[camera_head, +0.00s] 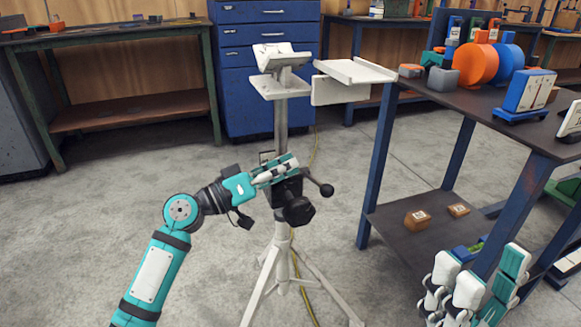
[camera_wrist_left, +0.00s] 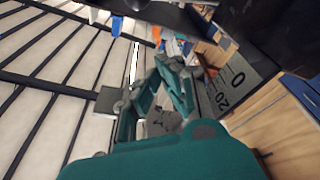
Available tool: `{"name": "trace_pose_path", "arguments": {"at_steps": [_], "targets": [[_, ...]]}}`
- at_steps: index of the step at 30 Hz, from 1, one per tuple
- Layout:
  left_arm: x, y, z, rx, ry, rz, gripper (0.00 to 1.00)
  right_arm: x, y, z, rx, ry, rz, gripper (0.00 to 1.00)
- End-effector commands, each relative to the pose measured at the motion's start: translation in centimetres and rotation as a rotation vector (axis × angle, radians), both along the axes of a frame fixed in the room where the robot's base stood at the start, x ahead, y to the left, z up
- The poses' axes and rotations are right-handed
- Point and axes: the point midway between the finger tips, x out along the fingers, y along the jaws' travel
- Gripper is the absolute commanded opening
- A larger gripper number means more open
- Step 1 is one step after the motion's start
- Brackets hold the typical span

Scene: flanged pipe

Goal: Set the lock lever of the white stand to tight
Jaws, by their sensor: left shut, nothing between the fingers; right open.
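The white stand (camera_head: 281,125) stands upright on splayed legs in the middle of the head view, with a V-shaped head on top. A black clamp block sits on its post. The lock lever (camera_head: 326,190), black with a ball end, points right and slightly down from the block. A black knob (camera_head: 298,210) sits below it. My left gripper (camera_head: 289,164) is shut and empty, at the block's upper side, left of the lever. Contact cannot be told. It also shows in the left wrist view (camera_wrist_left: 172,82), beside a grey scale plate (camera_wrist_left: 222,95) marked 0 and 20. My right gripper (camera_head: 478,285) is open and empty at lower right.
A dark workbench (camera_head: 465,105) with blue legs and several parts on top stands right of the stand. A white tray (camera_head: 355,72) juts out from it near the stand's head. A blue drawer cabinet (camera_head: 264,100) stands behind. The floor at left is clear.

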Motion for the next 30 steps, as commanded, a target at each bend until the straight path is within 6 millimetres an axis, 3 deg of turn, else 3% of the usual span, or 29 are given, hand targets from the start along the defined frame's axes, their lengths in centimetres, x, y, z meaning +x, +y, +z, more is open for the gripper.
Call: {"name": "trace_pose_path", "arguments": {"at_steps": [12, 25, 30], "targets": [[-3.9, 6.1, -1.7, 0.002, 0.004, -0.002, 0.0, -0.3, -0.1, -0.2, 0.002, 0.021, 0.0, 0.5], [-4.5, 7.0, -1.9, 0.001, 0.001, -0.003, 0.0, -0.3, -0.1, -0.3, 0.003, 0.021, 0.001, 0.5], [-4.5, 7.0, -1.9, 0.001, 0.003, -0.002, 0.0, -0.3, -0.1, -0.3, 0.002, 0.024, 0.001, 0.3]]}}
